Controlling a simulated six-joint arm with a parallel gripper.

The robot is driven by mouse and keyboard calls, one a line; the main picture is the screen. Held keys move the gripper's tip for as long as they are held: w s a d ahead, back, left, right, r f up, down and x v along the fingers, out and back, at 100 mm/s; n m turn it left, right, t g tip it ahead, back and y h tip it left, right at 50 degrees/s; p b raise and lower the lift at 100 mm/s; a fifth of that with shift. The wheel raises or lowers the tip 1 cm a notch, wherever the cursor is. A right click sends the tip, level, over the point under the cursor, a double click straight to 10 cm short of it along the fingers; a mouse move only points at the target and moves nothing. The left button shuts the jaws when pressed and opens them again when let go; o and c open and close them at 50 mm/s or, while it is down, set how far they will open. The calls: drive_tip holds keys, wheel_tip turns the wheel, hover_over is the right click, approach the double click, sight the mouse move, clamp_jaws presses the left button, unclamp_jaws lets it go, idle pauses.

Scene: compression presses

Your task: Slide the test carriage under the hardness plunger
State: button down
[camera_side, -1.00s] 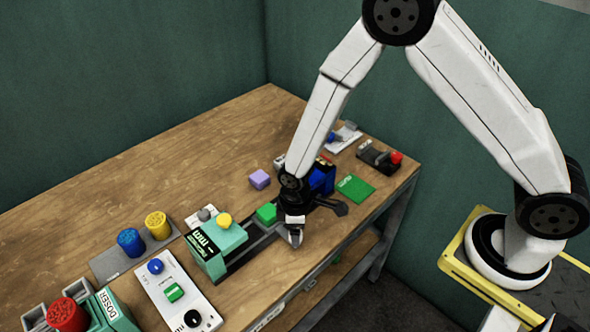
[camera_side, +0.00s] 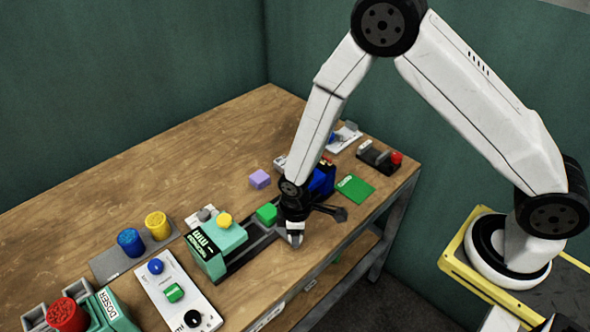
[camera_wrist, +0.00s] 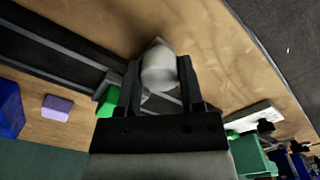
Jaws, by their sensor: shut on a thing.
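The teal hardness press (camera_side: 215,248), with a dark lettered front and a yellow knob (camera_side: 224,220) on top, stands left of my gripper. A dark rail runs from its base to the right. A green block (camera_side: 267,213) sits over this rail, clear of the press, at the test carriage; it also shows beside a finger in the wrist view (camera_wrist: 108,103). My gripper (camera_side: 295,238) is low at the front side of the rail. Its fingers (camera_wrist: 158,85) are shut on a pale rounded knob (camera_wrist: 158,68), apparently the carriage handle. How the knob joins the carriage is hidden.
A blue block (camera_side: 322,180) stands behind my gripper, near a green pad (camera_side: 355,188). A purple block (camera_side: 260,179) lies on the table (camera_side: 150,165). A white button panel (camera_side: 180,295), blue and yellow cylinders and a teal doser (camera_side: 112,312) are at left.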

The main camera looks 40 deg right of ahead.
drive_tip(key=d, duration=1.2)
drive_tip(key=shift+d, duration=0.25)
drive_tip(key=shift+c, duration=1.1)
unclamp_jaws()
drive_tip(key=shift+r, duration=0.15)
wheel_tip(320, 180, up, 8)
drive_tip(key=shift+f, duration=0.2)
